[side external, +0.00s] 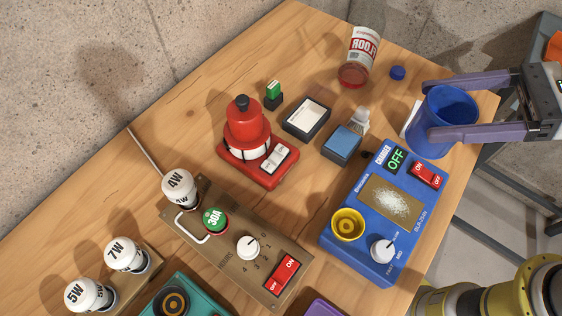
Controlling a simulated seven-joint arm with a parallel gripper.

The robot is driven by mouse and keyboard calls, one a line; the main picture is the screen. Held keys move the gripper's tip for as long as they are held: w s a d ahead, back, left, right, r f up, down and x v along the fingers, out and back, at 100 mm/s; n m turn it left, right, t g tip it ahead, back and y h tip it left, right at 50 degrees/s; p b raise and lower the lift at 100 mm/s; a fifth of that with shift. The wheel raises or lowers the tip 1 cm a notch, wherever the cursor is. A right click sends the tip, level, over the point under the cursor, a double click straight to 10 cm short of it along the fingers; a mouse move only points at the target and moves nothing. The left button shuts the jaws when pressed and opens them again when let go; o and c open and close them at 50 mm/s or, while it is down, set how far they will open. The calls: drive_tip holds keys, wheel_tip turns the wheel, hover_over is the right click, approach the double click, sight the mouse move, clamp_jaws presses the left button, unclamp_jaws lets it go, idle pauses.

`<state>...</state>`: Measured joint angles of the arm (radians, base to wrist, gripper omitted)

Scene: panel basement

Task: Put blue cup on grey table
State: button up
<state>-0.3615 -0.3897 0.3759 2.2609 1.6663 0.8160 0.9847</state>
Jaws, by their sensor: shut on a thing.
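The blue cup (445,112) is at the right end of the wooden table, with its open mouth turned up toward the camera. My gripper (417,110) comes in from the right, with one purple finger on each side of the cup, and is shut on it. Whether the cup's base touches the wood cannot be told. A grey table-like structure (526,42) is partly visible at the upper right, beyond the wooden table; much of it is hidden behind my gripper or cut off by the frame.
A small blue cap (397,73) lies near the upper finger. Bare wood lies at upper left.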

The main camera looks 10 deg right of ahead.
drive_tip(key=shift+s+a+f+n+g, duration=1.1)
drive_tip(key=shift+s+a+f+g, duration=0.25)
drive_tip(key=shift+s+f, duration=1.5)
drive_tip(key=shift+y, duration=0.3)
drive_tip(key=shift+w+a+f, duration=1.2)
drive_tip(key=shift+a+f, duration=0.7)
drive_tip(key=shift+f, duration=0.2)
drive_tip(key=shift+w+a+f, duration=1.2)
drive_tip(key=shift+a+f, duration=0.7)
drive_tip(key=shift+f, duration=0.2)
drive_tip(key=shift+w+a+f, duration=1.2)
drive_tip(key=shift+a+f, duration=0.7)
drive_tip(key=shift+f, duration=0.2)
drive_tip(key=o, duration=1.5)
drive_tip(key=shift+f, duration=0.15)
